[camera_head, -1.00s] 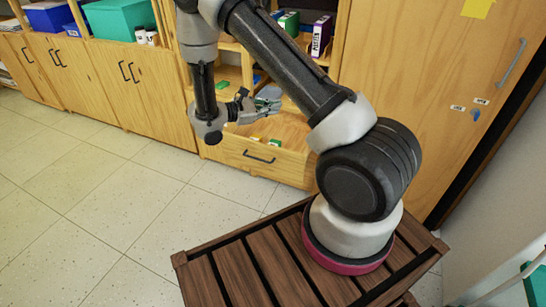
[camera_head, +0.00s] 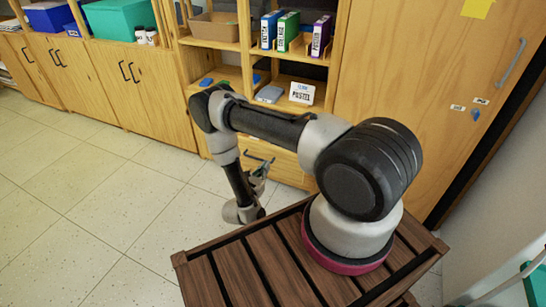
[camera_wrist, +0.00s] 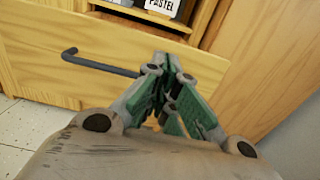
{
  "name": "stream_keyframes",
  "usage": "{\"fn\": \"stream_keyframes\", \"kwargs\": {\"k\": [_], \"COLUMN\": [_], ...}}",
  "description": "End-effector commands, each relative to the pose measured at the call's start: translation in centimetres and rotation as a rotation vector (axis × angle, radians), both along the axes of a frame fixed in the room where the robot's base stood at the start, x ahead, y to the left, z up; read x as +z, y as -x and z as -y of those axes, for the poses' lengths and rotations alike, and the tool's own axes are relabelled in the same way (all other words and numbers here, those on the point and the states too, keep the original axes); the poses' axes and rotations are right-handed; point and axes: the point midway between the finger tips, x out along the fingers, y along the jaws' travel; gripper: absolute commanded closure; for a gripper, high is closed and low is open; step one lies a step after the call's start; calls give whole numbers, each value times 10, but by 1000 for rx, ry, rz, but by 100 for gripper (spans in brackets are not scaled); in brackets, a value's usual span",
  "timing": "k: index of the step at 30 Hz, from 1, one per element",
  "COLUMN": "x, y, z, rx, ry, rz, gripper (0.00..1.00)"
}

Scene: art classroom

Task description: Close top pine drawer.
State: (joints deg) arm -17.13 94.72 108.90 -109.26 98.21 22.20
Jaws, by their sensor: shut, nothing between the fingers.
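The pine drawer front (camera_wrist: 50,50) fills the upper left of the wrist view, with its dark bar handle (camera_wrist: 100,62) on it. The drawer (camera_head: 288,168) stands out from the cabinet and is partly hidden by my arm in the head view; its handle (camera_head: 258,156) shows just above my gripper. My gripper (camera_wrist: 165,85) has green-padded fingers, shut and empty, in front of the drawer front and right of the handle. It also shows low in front of the drawer in the head view (camera_head: 260,172). I cannot tell whether the fingertips touch the wood.
Open shelves above the drawer hold binders (camera_head: 291,32), a PASTEL sign (camera_head: 302,93) and a grey box (camera_head: 269,94). A tall pine cabinet door (camera_head: 430,90) stands on the right, low cupboards (camera_head: 140,95) on the left. The tiled floor (camera_head: 80,210) at left is clear.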

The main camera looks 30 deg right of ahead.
Motion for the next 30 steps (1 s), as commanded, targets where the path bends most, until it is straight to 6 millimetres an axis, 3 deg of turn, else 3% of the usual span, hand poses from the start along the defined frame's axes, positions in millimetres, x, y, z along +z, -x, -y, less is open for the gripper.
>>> {"fn": "stream_keyframes", "kwargs": {"k": [6, 12, 30], "x": [1, 0, 0], "y": [-28, -45, -53], "z": [38, 59, 66], "rx": [-6, -3, -1], "ry": [0, 0, -1], "rz": [4, 2, 1], "gripper": [100, 100, 100]}}
